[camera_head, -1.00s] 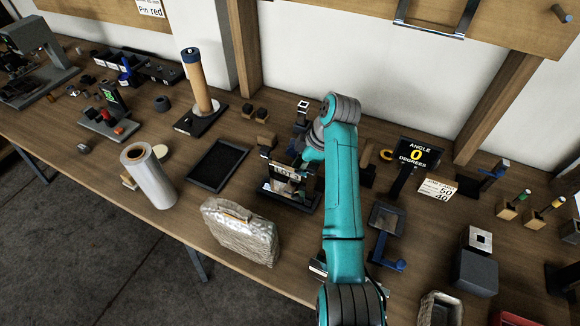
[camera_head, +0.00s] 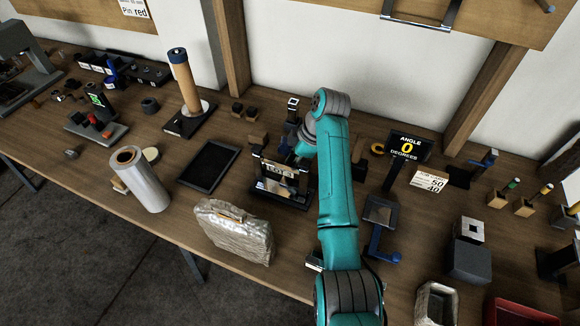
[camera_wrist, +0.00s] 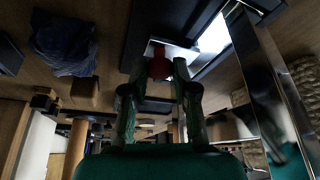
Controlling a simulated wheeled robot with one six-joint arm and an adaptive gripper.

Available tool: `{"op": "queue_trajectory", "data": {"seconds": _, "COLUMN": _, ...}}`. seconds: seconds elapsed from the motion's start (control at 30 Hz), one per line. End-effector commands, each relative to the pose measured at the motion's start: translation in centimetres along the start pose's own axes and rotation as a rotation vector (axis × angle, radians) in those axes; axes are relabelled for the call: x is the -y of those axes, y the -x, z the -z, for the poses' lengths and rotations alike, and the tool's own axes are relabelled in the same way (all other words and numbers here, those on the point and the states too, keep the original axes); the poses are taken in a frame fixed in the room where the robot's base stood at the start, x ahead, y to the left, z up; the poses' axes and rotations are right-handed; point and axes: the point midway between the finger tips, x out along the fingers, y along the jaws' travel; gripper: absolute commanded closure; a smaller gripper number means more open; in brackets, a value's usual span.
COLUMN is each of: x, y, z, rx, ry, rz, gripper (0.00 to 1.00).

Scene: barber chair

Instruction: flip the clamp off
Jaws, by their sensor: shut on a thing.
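A dark fixture (camera_head: 280,187) with an upright framed panel stands on the bench, just left of my arm in the head view. My gripper (camera_wrist: 161,66) shows in the wrist view, its two green-lit fingers closed around a small red grip (camera_wrist: 160,67). The red grip sits by a shiny metal bar (camera_wrist: 172,52), and looks like the clamp's handle. In the head view my gripper is mostly hidden by my arm and the fixture, so the clamp's position cannot be told there.
A wrapped silvery package (camera_head: 235,230) and a black tray (camera_head: 209,165) lie left of the fixture. An angle display reading 0 (camera_head: 407,148) and a blue-handled device (camera_head: 380,225) stand right of my arm. A bright metal panel (camera_wrist: 265,75) is close on the right in the wrist view.

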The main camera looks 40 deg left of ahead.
Motion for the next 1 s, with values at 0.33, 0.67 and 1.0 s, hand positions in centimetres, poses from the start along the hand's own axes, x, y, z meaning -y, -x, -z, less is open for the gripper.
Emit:
{"op": "queue_trajectory", "data": {"seconds": 0.33, "x": -2.0, "y": 0.4, "z": -0.8, "rx": 0.001, "ry": -0.001, "rz": -0.003, "gripper": 1.0}}
{"op": "queue_trajectory", "data": {"seconds": 0.67, "x": -2.1, "y": 0.5, "z": -0.9, "rx": 0.001, "ry": -0.001, "rz": -0.008, "gripper": 0.61}}
{"op": "queue_trajectory", "data": {"seconds": 1.0, "x": -2.0, "y": 0.8, "z": -0.8, "rx": 0.0, "ry": 0.0, "rz": -0.003, "gripper": 0.61}}
